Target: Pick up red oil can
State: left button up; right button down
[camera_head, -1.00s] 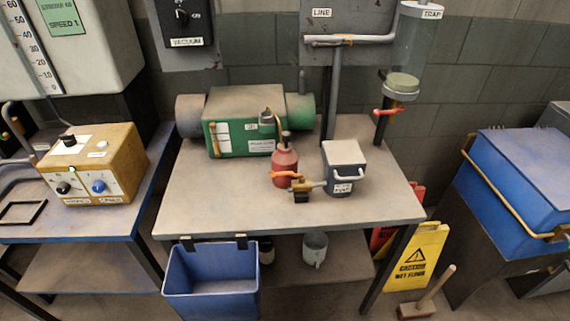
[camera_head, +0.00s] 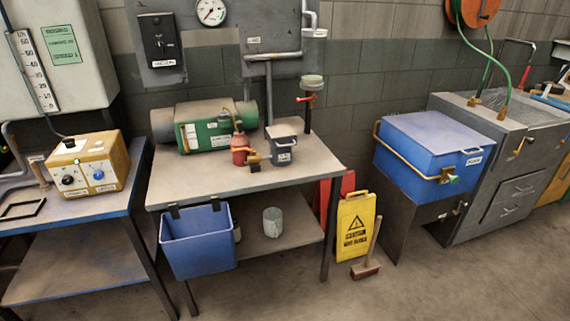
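The red oil can (camera_head: 240,150) stands upright on the grey-topped table (camera_head: 200,185) in the middle of the head view. A green pump or motor (camera_head: 208,134) lies just behind it and to its left. A small dark grey box (camera_head: 283,148) stands close to its right, with a brass fitting (camera_head: 253,162) between them. Neither of my grippers shows in the head view.
A blue bin (camera_head: 198,245) hangs on the table's front edge. A yellow caution sign (camera_head: 355,228) and a brush (camera_head: 365,268) stand right of the table. A blue chest (camera_head: 430,148) is further right. The floor in front is clear.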

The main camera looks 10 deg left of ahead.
aim_at(239, 140)
jog(key=z, duration=0.85)
jog(key=i, duration=1.7)
jog(key=u, duration=0.1)
